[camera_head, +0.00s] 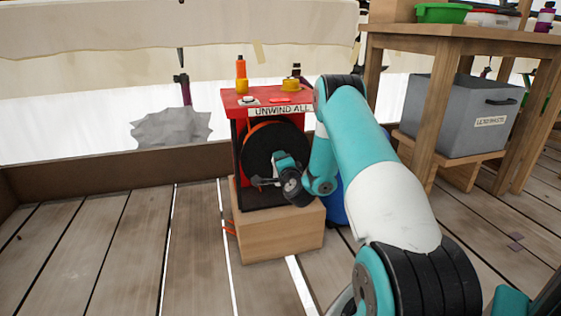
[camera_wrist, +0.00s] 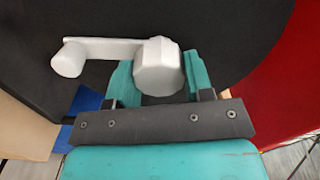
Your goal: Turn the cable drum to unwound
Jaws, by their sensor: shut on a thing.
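The cable drum (camera_head: 262,143) is a black disc with an orange rim, standing upright in a red-topped frame labelled "UNWIND ALL" (camera_head: 282,110). In the wrist view the drum's black face (camera_wrist: 250,35) fills the background. A grey crank (camera_wrist: 105,47) is on the face, with a faceted hub (camera_wrist: 158,68) and an arm running left to a rounded knob (camera_wrist: 69,60). My gripper (camera_wrist: 160,80) has its teal fingers on either side of the hub and is shut on it. In the head view my gripper (camera_head: 267,181) is at the lower part of the drum, partly hidden by my wrist.
The drum frame stands on a wooden block (camera_head: 270,237). An orange bottle (camera_head: 241,73) and a yellow item (camera_head: 290,85) sit on its red top. A wooden table (camera_head: 455,33) and a grey bin (camera_head: 455,115) stand at right. The plank floor at left is clear.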

